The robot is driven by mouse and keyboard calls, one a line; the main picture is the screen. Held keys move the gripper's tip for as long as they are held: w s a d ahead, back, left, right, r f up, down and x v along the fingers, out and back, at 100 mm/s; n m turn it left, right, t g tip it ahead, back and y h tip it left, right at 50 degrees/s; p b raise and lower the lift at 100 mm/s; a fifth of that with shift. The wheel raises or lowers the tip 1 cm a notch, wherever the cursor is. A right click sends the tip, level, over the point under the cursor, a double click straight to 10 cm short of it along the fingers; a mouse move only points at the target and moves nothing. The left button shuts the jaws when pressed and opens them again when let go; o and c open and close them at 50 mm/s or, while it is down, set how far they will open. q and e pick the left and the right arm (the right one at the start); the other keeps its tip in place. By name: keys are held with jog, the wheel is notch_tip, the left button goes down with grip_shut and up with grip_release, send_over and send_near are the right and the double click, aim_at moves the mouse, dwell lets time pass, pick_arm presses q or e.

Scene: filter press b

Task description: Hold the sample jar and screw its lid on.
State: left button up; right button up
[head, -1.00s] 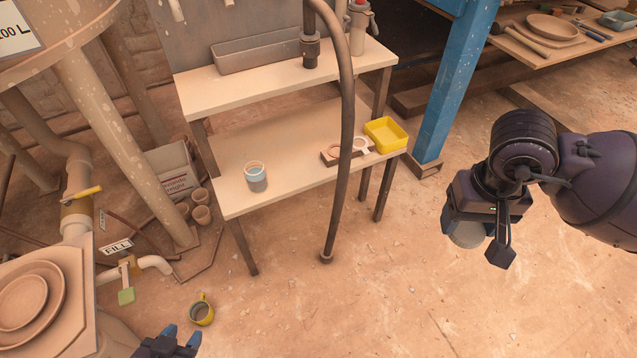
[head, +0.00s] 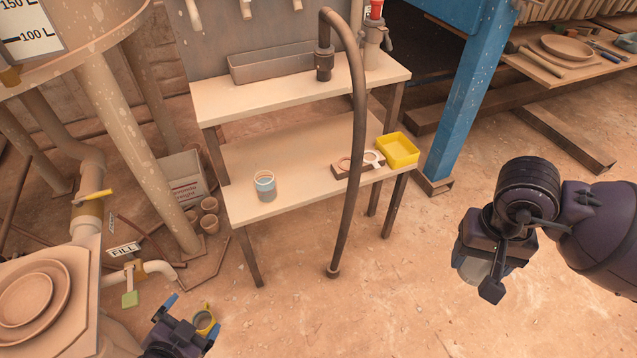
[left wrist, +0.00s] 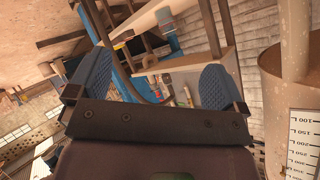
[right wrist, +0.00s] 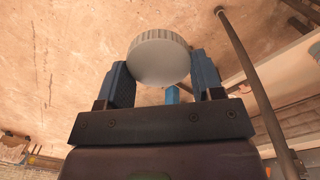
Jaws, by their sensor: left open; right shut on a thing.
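My right gripper (head: 483,270) is shut on the grey ribbed lid (right wrist: 159,57), well to the right of the bench and away from the jar. The lid is partly hidden behind the fingers in the head view. My left gripper (head: 192,321) is open and empty at the bottom left, in front of and apart from the jar. Its two blue fingers stand wide apart in the left wrist view (left wrist: 158,88).
A yellow tray (head: 398,150) and a brown block with a ring (head: 347,168) lie on the shelf's right end. A dark curved pipe (head: 358,130) stands in front of the bench. The shelf around the jar is clear.

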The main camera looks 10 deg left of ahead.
pick_arm(q)
jog(key=w+f+m+t+h+b, duration=0.2)
jog(key=w+m+b, duration=0.1)
jog(key=w+m, duration=1.3)
jog(key=w+f+m+t+h+b, duration=0.2)
jog(key=w+m+t+b, duration=0.1)
jog(key=w+m, duration=1.3)
jog(key=shift+a+t+b, duration=0.25)
jog(key=shift+t+b, duration=0.05)
pick_arm(e)
notch_tip(320, 180, down, 30)
jog(key=w+a+m+g, duration=0.1)
jog(key=a+m+g, duration=0.1)
jog(key=m, duration=0.6)
jog(key=shift+w+a+g, duration=0.2)
jog(key=shift+a+g, duration=0.2)
jog(key=shift+g, duration=0.2)
pick_arm(q)
jog(key=shift+r, duration=0.1)
